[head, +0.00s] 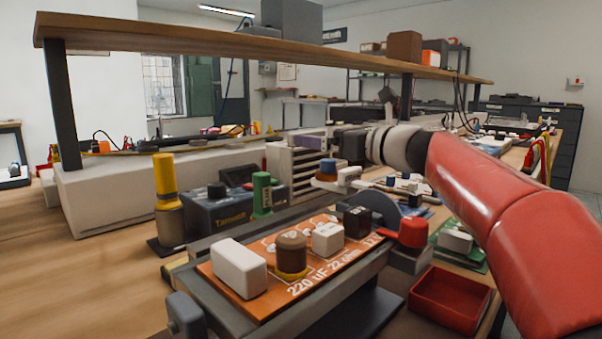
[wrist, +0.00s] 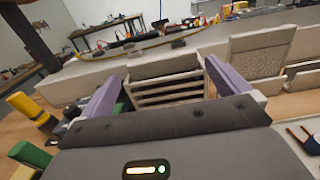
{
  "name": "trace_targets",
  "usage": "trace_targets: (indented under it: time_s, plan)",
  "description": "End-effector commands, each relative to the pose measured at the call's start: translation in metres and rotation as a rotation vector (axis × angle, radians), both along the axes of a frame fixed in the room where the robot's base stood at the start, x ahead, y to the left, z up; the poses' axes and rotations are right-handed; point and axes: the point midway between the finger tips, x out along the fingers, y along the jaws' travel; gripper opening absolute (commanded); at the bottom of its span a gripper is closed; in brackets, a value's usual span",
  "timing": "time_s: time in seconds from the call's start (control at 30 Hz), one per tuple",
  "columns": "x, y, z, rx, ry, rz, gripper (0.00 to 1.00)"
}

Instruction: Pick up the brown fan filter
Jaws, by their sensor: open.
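My gripper (wrist: 164,72) is open, with its two purple fingers spread. One purple finger also shows in the head view (head: 310,142), pointing left above a pale slatted unit. In the wrist view, that slatted unit (wrist: 170,92) shows between and beyond the fingers; I cannot tell whether they touch it. A brownish mesh panel in a pale frame (wrist: 262,58) stands right of the fingers and looks most like the brown fan filter, though I cannot be sure. In the head view I cannot make this panel out. Nothing is seen held.
An orange circuit board (head: 330,277) with several blocks sits in front on a grey stand. A yellow cylinder (head: 167,190), a green cylinder (head: 262,195) and a red tray (head: 449,300) stand nearby. A wooden shelf (head: 250,50) runs overhead.

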Motion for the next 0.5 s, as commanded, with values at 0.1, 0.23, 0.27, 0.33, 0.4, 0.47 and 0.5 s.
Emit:
trace_targets:
  time_s: [0.1,0.23,0.27,0.33,0.4,0.47,0.5]
  plan:
    - [0.008,0.009,0.0,0.001,0.001,0.003,1.0]
    - [0.019,0.019,0.0,0.001,0.001,0.004,1.0]
    - [0.022,0.022,0.0,0.003,0.001,0.004,1.0]
    - [0.029,0.029,0.0,0.003,0.001,0.005,1.0]
    - [0.037,0.037,0.0,0.003,0.001,0.006,1.0]
    - [0.044,0.043,0.0,0.002,0.001,0.006,1.0]
    - [0.047,0.046,0.0,0.002,0.001,0.005,1.0]
